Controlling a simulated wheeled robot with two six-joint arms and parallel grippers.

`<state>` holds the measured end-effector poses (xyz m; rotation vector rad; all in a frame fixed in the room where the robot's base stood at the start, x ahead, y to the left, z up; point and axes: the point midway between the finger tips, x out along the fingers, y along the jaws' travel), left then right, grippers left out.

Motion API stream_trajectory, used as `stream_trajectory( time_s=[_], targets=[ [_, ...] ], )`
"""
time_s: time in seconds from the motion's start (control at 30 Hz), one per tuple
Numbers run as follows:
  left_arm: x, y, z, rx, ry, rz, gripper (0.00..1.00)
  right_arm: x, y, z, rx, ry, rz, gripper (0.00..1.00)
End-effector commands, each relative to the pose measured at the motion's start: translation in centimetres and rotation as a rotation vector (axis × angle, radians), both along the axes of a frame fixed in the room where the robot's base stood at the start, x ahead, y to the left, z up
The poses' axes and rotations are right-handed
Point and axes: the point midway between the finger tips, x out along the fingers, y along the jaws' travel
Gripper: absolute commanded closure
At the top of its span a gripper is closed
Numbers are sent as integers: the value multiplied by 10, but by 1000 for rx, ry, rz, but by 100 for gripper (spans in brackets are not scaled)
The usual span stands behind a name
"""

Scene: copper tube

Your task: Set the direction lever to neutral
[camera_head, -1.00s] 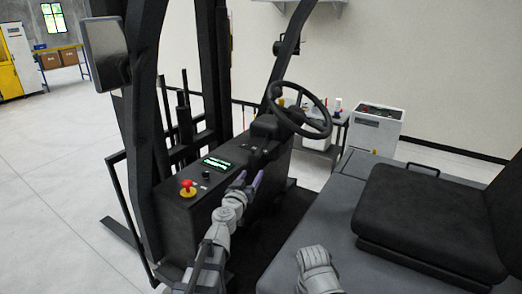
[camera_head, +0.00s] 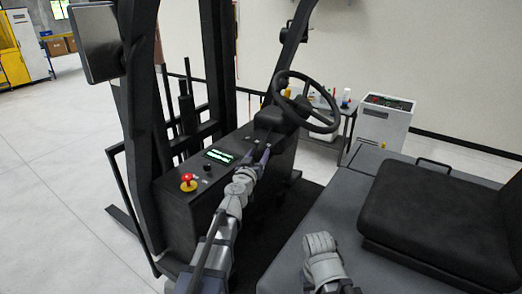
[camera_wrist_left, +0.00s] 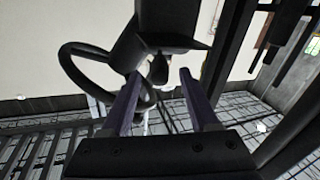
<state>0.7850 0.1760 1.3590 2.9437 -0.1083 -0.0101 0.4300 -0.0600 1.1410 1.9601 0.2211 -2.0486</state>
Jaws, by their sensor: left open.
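My left gripper (camera_head: 263,154) is open beside the front console, just below the steering column. Its two purple fingers also show in the left wrist view (camera_wrist_left: 161,76), spread apart with nothing between them that they touch. In that view a small dark rounded knob (camera_wrist_left: 159,69), which looks like the direction lever, hangs under the column housing. It lines up with the gap between the fingertips, seemingly a little beyond them. In the head view the lever cannot be told apart from the dark console and column.
The steering wheel (camera_head: 307,103) stands just above and right of the gripper. The console carries a red emergency button (camera_head: 188,181) and a lit green display (camera_head: 218,156). The seat (camera_head: 435,215) is at the right. A dark post (camera_head: 293,55) rises behind the wheel.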

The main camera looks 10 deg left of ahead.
Motion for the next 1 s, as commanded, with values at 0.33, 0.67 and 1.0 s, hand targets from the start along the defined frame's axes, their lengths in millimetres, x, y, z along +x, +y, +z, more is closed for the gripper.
stream_trajectory(
  time_s=[0.33,0.67,1.0],
  targets=[
    [37,-3,0,0,-1,-1,39,0,0,0,0,0,0,50],
    [36,-3,0,0,-1,-1,56,0,0,0,0,0,0,50],
    [36,-3,0,0,-1,-1,94,0,0,0,0,0,0,50]
  ],
)
